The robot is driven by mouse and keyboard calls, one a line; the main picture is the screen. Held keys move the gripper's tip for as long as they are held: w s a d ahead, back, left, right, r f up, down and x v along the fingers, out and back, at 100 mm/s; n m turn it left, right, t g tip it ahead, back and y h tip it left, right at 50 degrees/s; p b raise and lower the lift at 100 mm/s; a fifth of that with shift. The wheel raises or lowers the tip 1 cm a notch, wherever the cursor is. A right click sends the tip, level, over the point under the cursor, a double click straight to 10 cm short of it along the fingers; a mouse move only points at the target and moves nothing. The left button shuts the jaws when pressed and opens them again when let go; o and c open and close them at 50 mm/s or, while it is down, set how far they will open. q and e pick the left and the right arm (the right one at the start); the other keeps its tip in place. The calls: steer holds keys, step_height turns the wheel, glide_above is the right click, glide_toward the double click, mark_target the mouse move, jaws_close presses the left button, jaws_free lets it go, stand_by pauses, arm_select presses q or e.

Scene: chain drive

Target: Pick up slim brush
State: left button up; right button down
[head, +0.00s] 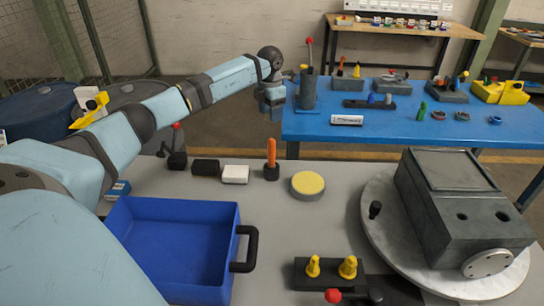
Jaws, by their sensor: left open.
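A slim upright orange stick (271,152) stands in a small black holder (271,172) on the grey table; it looks like the slim brush, but bristles cannot be made out. My left gripper (272,112) points down, open and empty. In the head view it appears just above the top of the orange stick, apart from it; the depth between them is hard to tell. My right gripper is not in view.
A blue tray (236,215), a white block (235,174), a black block (206,167) and a yellow-topped disc (308,185) surround the holder. A grey housing (450,205) sits on a round plate at right. A blue table (400,128) with parts stands behind.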

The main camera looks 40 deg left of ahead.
mark_target(271, 139)
arm_select(q)
steer(key=f, duration=0.7)
steer(key=shift+s+d+p, duration=0.2)
steer(key=shift+p, duration=0.1)
steer(key=shift+w+f+p, duration=0.2)
steer(key=shift+f+p, duration=0.25)
steer(key=shift+f, duration=2.65)
steer(key=c, duration=1)
